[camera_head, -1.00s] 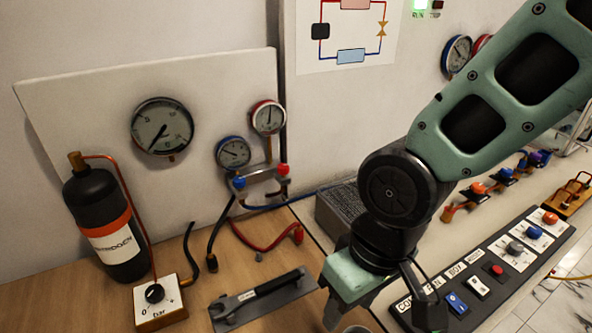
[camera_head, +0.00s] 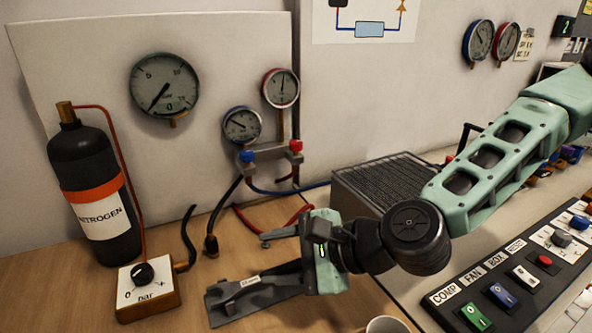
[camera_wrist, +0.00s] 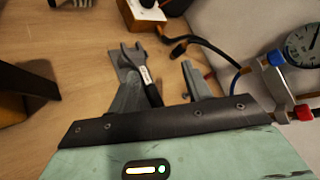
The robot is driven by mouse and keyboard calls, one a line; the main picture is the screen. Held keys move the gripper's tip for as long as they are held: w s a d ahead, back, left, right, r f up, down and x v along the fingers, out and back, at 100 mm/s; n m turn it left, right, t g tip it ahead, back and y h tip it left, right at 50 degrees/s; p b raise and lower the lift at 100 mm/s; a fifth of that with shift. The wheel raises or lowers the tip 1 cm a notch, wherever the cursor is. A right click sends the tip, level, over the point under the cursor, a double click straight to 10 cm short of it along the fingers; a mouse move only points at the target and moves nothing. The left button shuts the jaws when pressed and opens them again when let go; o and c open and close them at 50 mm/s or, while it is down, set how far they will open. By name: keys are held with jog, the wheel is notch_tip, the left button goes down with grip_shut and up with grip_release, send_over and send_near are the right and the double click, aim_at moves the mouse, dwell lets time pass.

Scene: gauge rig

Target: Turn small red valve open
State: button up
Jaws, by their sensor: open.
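The small red valve (camera_head: 296,145) is a red knob on the right end of a grey manifold (camera_head: 270,158), below the red-rimmed gauge. A blue knob (camera_head: 247,156) sits on the manifold's left end. In the wrist view the red valve (camera_wrist: 305,113) is at the right edge, outside my fingers. My gripper (camera_head: 268,258) is open and empty, pointing left, below and in front of the manifold, apart from the valve. In the wrist view its two fingers (camera_wrist: 160,88) are spread, with a wrench (camera_wrist: 146,78) showing beyond them.
The wrench's grey mat (camera_head: 222,311) lies under my gripper, partly hidden. A black nitrogen bottle (camera_head: 88,185) and a knob box (camera_head: 150,290) stand at left. A cup (camera_head: 388,325) is at the front edge. Hoses (camera_head: 228,195) hang below the manifold. A switch panel (camera_head: 510,285) is at right.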

jog(key=w+d+r+m+t+b, duration=0.3)
jog(key=w+d+m+t, duration=0.2)
jog(key=w+m, duration=0.3)
jog(key=m+t+h+b, duration=0.25)
jog(key=m+t, duration=0.35)
jog(key=m, duration=0.3)
send_near(300, 145)
jog(key=shift+g, duration=0.3)
jog(key=x, duration=0.7)
jog(key=p+x, duration=0.1)
jog(key=x, duration=0.3)
jog(key=shift+w+a+r, duration=0.1)
jog(key=shift+w+r, duration=0.2)
jog(key=c, duration=0.9)
